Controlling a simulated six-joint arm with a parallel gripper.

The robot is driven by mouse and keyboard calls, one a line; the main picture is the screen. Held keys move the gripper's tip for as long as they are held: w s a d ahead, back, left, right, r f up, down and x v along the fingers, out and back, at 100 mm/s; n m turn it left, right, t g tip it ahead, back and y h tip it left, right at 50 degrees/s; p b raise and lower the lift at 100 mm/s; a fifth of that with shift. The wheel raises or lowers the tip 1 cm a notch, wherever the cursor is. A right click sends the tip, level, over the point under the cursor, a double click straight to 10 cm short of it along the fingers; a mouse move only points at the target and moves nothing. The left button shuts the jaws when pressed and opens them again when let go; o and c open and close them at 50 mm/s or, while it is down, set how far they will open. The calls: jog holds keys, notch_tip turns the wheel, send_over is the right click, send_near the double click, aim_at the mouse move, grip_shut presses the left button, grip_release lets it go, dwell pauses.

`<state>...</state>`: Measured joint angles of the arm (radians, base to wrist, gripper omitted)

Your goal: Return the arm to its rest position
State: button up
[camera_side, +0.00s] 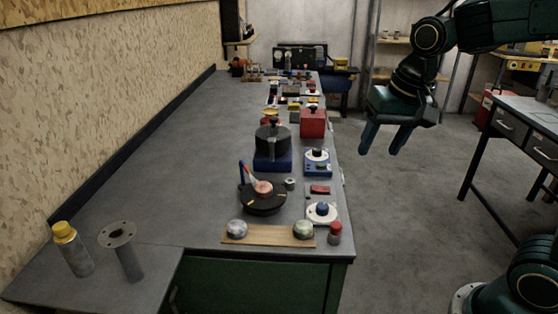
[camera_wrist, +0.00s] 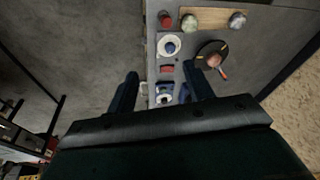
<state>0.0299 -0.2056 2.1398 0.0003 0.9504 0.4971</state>
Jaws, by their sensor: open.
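My gripper (camera_side: 385,138) hangs from my dark green arm at the upper right of the side view, over the open floor to the right of the long workbench (camera_side: 150,170). Its two blue-black fingers point down and stand apart, with nothing between them. In the wrist view my gripper (camera_wrist: 162,85) also shows open and empty, with the bench edge below and between the fingers. It is raised and touches nothing.
The bench carries a black round dish (camera_side: 262,203), a wooden strip (camera_side: 268,235) with two balls, a red box (camera_side: 312,122), a dark pot on a blue base (camera_side: 272,145), and a yellow-capped bottle (camera_side: 72,248). A grey desk (camera_side: 525,125) stands right. Floor between is clear.

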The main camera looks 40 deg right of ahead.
jog(key=s+n+t, duration=0.2)
jog(key=s+n, duration=0.4)
jog(key=s, duration=0.7)
jog(key=shift+a+f+t, duration=0.15)
jog(key=shift+a+t, duration=0.15)
jog(key=shift+a, duration=0.15)
